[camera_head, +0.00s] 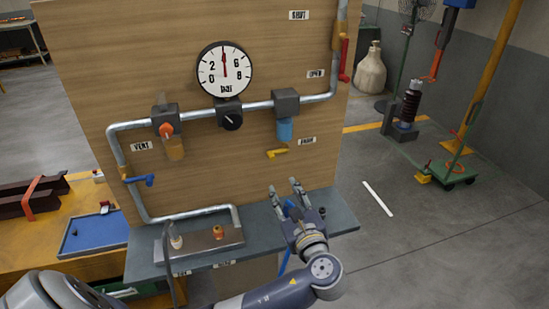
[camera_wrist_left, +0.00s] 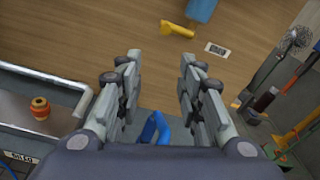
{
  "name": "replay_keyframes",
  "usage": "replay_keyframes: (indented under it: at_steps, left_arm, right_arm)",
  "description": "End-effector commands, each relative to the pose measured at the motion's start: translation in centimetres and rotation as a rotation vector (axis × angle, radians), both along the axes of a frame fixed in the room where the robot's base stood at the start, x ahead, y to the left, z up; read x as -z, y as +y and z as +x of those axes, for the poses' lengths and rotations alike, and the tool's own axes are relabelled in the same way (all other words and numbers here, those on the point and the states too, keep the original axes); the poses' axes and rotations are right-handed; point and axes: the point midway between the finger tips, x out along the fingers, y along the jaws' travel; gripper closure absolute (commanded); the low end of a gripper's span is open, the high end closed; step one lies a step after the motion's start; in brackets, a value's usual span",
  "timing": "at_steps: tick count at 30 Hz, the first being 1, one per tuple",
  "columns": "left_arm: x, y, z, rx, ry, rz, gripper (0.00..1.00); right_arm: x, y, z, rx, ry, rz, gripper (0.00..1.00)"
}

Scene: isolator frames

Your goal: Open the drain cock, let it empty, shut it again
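The drain cock has a yellow handle (camera_head: 277,153), low on the wooden panel beside a small white label (camera_head: 307,141). The handle lies nearly level, tilted slightly. It also shows at the top of the left wrist view (camera_wrist_left: 177,30). A blue-bowled unit (camera_head: 285,130) hangs from the pipe above it. The round gauge (camera_head: 224,70) has its needle pointing straight up, between 2 and 6. My left gripper (camera_head: 284,188) is open and empty, below the yellow handle and apart from it. Its spread fingers (camera_wrist_left: 161,57) point toward the panel. My right gripper is not in view.
A grey ledge (camera_head: 340,218) runs along the panel's foot, with a metal block (camera_head: 205,243) on its left. A blue curved piece (camera_wrist_left: 153,128) shows between my fingers. A blue lever (camera_head: 140,180) and red lever (camera_head: 345,60) sit on the pipes.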

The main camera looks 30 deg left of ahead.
Motion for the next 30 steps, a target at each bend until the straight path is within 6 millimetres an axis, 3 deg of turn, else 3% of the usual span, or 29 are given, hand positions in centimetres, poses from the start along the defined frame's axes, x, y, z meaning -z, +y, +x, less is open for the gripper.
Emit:
replay_keyframes:
  at_steps: [3,6,21,30]
  left_arm:
    - [-2.2,0.1,0.3,-0.013,0.004,0.086,0.65]
    - [-2.6,0.7,0.8,-0.015,0.007,0.105,0.65]
    - [-2.6,7.2,6.3,-0.014,0.007,0.101,0.65]
    - [-2.3,8.2,7.2,-0.013,0.008,0.097,0.65]
  right_arm:
    - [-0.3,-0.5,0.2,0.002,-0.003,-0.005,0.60]
    - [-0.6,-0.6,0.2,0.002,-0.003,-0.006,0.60]
    - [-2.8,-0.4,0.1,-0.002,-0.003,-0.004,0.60]
    - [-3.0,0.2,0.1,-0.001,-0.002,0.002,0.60]
